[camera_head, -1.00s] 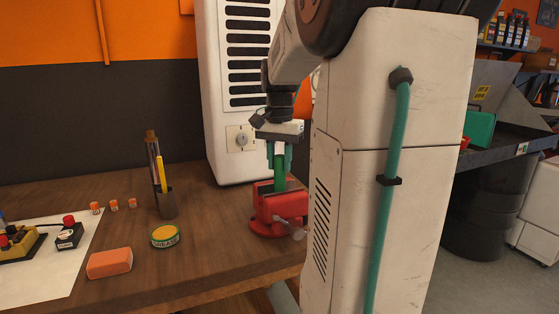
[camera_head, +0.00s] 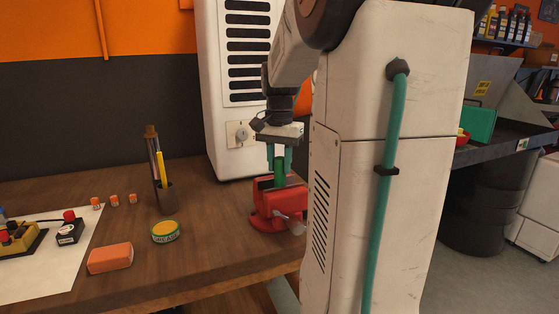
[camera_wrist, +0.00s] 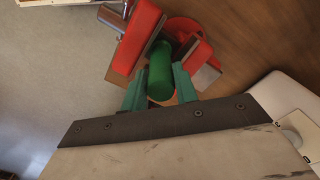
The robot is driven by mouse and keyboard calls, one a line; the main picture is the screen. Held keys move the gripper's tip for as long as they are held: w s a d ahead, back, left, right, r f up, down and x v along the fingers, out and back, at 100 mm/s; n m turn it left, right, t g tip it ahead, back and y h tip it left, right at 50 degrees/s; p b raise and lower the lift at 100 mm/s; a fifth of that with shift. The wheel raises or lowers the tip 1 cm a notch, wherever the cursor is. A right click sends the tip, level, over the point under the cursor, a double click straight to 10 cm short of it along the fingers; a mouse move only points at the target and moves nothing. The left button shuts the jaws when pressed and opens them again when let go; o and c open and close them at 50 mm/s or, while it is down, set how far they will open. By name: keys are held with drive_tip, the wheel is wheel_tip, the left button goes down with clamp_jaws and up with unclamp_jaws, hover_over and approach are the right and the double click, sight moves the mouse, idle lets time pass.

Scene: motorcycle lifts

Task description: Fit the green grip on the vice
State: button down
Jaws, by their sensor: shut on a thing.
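The green grip (camera_head: 280,172) is a short upright cylinder at the red vice (camera_head: 266,208) on the bench. My gripper (camera_head: 279,160) is above the vice, its teal fingers on either side of the grip and shut on it. In the wrist view, the green grip (camera_wrist: 160,72) stands between my gripper's fingertips (camera_wrist: 158,92), with the jaws of the red vice (camera_wrist: 136,38) on both sides of it. The grip's lower end is hidden by the vice, so I cannot tell how deep it sits.
A grease tin (camera_head: 165,231), an orange block (camera_head: 110,258) and a pen holder (camera_head: 166,198) stand on the bench left of the vice. A white vented cabinet (camera_head: 225,110) stands close behind. The bench between tin and vice is clear.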

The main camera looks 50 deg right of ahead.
drive_tip(key=shift+f, duration=0.1)
drive_tip(key=c, duration=0.6)
unclamp_jaws()
drive_tip(key=shift+r, duration=4)
drive_tip(key=s+a+f+n, duration=0.4)
drive_tip(key=a+n, duration=0.1)
drive_tip(key=a, duration=0.5)
drive_tip(key=s+a+f+n+t, duration=0.1)
drive_tip(key=s+a+f+n, duration=0.3)
drive_tip(key=a, duration=0.6)
drive_tip(key=s+a+f+n, duration=0.4)
drive_tip(key=a+n, duration=0.2)
drive_tip(key=a, duration=0.4)
drive_tip(key=shift+s, duration=0.25)
